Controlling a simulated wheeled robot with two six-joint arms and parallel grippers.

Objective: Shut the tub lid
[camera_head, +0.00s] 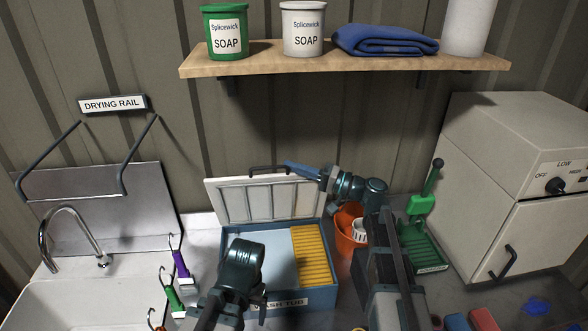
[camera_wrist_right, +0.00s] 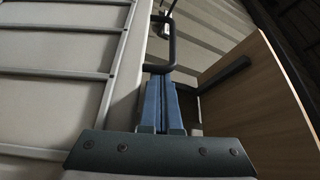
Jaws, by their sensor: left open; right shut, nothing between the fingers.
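The wash tub (camera_head: 307,299) is a blue box on the counter, with a yellow ribbed insert (camera_head: 312,256) on its right side. Its pale panelled lid (camera_head: 265,200) stands open, raised at the tub's back edge, with a dark handle (camera_head: 268,168) on top. My right gripper (camera_head: 288,164) is shut and empty, its blue fingers at the lid's top edge beside the handle. In the right wrist view the fingertips (camera_wrist_right: 160,78) are close to the handle loop (camera_wrist_right: 170,45); I cannot tell whether they touch. My left gripper (camera_head: 246,292) is in front of the tub, fingers mostly hidden.
A wooden shelf (camera_head: 345,62) with soap pots and a blue towel hangs above the lid. An orange bucket (camera_head: 347,238) and green tray (camera_head: 425,251) stand right of the tub. A sink (camera_head: 70,303) and hooked tools (camera_head: 180,264) are left. A white cabinet (camera_head: 530,240) is far right.

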